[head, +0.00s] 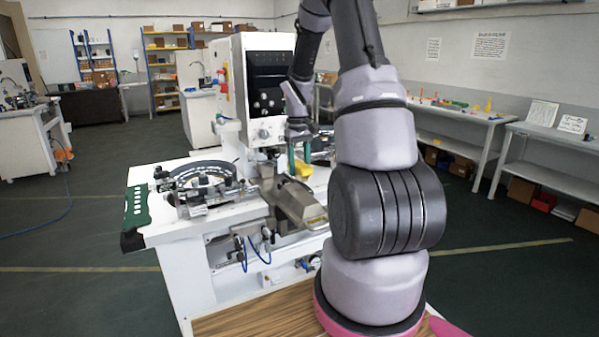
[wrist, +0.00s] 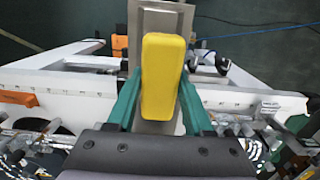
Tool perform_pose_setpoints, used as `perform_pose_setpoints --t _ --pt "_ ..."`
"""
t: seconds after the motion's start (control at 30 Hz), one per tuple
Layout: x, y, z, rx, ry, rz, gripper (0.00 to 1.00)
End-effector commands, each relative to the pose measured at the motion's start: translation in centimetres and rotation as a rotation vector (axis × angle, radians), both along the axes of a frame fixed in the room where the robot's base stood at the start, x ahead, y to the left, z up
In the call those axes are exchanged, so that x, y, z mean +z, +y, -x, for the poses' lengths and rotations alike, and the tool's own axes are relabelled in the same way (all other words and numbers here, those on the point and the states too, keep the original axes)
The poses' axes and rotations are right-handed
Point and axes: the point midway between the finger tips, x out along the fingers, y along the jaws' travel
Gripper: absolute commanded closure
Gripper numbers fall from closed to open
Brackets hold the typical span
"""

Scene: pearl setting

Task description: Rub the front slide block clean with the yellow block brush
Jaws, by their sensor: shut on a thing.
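My gripper (head: 299,160) is at the machine, with its two teal fingers pointing down. In the wrist view my gripper (wrist: 161,88) is shut on the yellow block brush (wrist: 163,75), one finger on each side. The brush also shows small in the head view (head: 301,169), partly hidden by the fingers. A grey metal slide block (head: 296,204) at the machine's front lies just below and in front of the brush. In the wrist view the slide block (wrist: 160,18) runs under the brush. I cannot tell whether the brush touches it.
A round dial fixture (head: 205,180) stands left on the white machine table, with a green control panel (head: 137,206) at its edge. The machine's upright head (head: 266,90) rises behind my gripper. Blue hoses (head: 262,250) hang below the slide block. Open floor lies left.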

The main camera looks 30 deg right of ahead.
Motion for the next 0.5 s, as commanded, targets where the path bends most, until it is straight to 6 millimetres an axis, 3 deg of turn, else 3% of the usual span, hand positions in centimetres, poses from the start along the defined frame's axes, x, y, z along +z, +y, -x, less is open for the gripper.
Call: perform_pose_setpoints --t 0.33,0.5 --pt "0.2 0.0 0.0 0.000 -0.001 0.001 1.00" --pt "1.3 0.0 0.0 -0.001 -0.002 0.001 1.00"
